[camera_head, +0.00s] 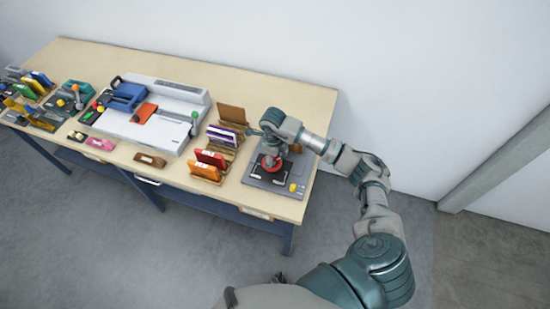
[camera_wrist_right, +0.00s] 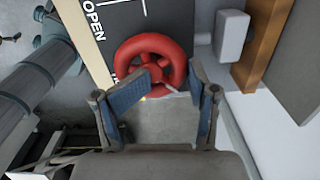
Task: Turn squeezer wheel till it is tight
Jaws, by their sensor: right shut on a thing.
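The red squeezer wheel (camera_head: 271,163) sits on a grey press unit (camera_head: 284,192) at the right end of the workbench. In the right wrist view the wheel (camera_wrist_right: 150,50) is a red ring with spokes above a dark plate marked "OPEN". My right gripper (camera_head: 270,148) reaches down over the wheel and hides part of it. In the right wrist view its two blue-padded fingers (camera_wrist_right: 172,84) are shut on the near part of the wheel, with a gap between them. How tight the wheel is cannot be seen. My left gripper is not in view.
Racks with orange, red and purple packets (camera_head: 207,165) stand just left of the press. A large white machine (camera_head: 152,112) with a blue part fills the bench's middle. More coloured items crowd the far left. A white wall stands behind the wooden benchtop (camera_head: 285,88).

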